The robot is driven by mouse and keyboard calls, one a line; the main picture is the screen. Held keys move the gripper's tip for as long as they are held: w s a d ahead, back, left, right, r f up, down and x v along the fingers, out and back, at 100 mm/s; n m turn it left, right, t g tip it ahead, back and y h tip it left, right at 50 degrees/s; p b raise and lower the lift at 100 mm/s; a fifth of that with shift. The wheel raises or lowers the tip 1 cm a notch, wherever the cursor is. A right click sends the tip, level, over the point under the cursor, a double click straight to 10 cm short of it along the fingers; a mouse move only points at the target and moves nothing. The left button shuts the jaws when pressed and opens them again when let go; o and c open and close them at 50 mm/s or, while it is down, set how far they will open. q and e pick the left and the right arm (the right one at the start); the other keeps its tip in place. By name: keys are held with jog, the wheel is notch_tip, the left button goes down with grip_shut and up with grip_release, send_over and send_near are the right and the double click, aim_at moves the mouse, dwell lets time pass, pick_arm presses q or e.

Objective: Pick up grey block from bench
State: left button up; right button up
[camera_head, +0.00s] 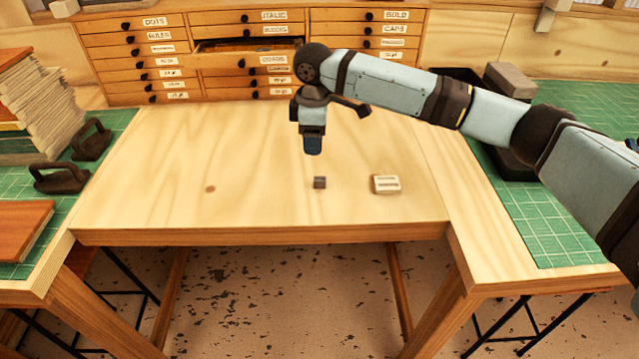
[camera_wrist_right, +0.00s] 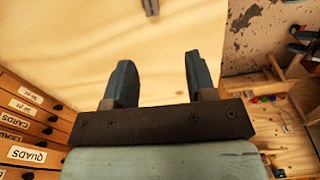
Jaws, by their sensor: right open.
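The small dark grey block (camera_head: 319,182) sits on the bare wooden bench (camera_head: 150,190), just in front of my right gripper in the head view. My right gripper (camera_head: 312,146) points down above the bench, apart from the block. In the right wrist view its two blue fingers (camera_wrist_right: 160,78) are spread with only bench wood between them. The grey block (camera_wrist_right: 151,7) shows there at the top edge, partly cut off, beyond the fingertips. My left gripper is not in view.
A small cream box (camera_head: 386,184) lies right of the block. A drawer cabinet (camera_head: 130,60) stands behind, with one drawer (camera_head: 240,62) pulled out. Green mats (camera_head: 555,225) flank the bench, with dark handled tools (camera_head: 62,178) at left. The bench's left half is clear.

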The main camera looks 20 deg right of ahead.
aim_at(317, 179)
jog(key=f, duration=0.8)
jog(key=d+f, duration=0.1)
jog(key=f, duration=0.3)
jog(key=shift+w+f+p, duration=0.35)
jog(key=shift+w, duration=0.05)
grip_shut()
